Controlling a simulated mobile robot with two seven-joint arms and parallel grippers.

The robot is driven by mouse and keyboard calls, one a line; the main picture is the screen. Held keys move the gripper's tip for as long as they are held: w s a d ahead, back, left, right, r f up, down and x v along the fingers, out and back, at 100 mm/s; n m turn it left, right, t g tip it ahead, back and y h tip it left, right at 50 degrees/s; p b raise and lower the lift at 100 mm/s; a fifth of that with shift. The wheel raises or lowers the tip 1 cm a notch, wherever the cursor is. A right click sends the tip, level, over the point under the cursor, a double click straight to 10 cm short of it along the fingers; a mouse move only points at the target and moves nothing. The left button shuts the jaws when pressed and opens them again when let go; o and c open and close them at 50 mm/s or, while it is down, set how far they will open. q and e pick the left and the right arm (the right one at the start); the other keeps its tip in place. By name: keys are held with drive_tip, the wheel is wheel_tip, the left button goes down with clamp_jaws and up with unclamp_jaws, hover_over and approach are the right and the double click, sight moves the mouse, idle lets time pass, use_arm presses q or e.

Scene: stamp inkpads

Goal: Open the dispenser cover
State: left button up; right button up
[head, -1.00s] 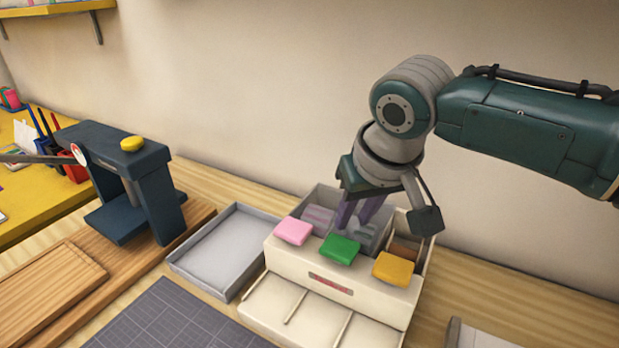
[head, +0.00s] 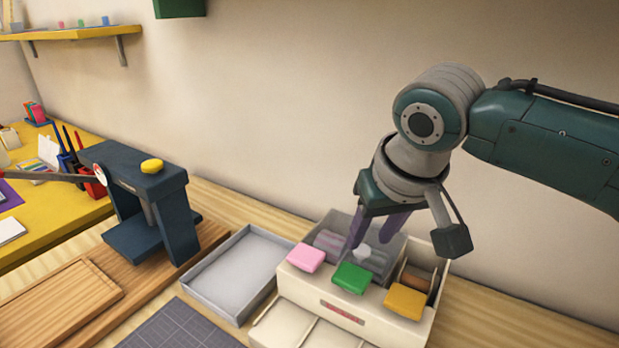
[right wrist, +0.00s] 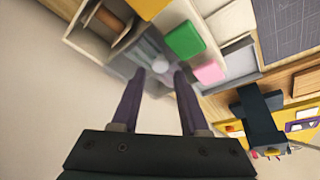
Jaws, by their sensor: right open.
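The cream dispenser (head: 388,319) stands on the table, with a pink pad (head: 306,257), a green pad (head: 353,278) and an orange pad (head: 404,301) along its front edge. A translucent grey cover (head: 338,222) lies over its left and middle part behind the pads. A small pale knob (head: 362,252) shows near the middle. My right gripper (head: 370,242) is open above the cover, fingers pointing down. In the right wrist view the knob (right wrist: 158,66) appears just past and between the open fingertips (right wrist: 159,74); contact cannot be told. My left gripper is not in view.
A grey tray (head: 196,282) lies left of the dispenser. A dark blue press (head: 180,220) with a yellow knob (head: 152,166) stands further left on a wooden board (head: 105,332). A dark gridded mat (head: 180,330) lies in front. The wall is close behind.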

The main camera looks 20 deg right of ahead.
drive_tip(key=p+v, duration=0.1)
drive_tip(key=v, duration=0.5)
drive_tip(key=shift+r, duration=0.35)
drive_tip(key=shift+s, duration=0.2)
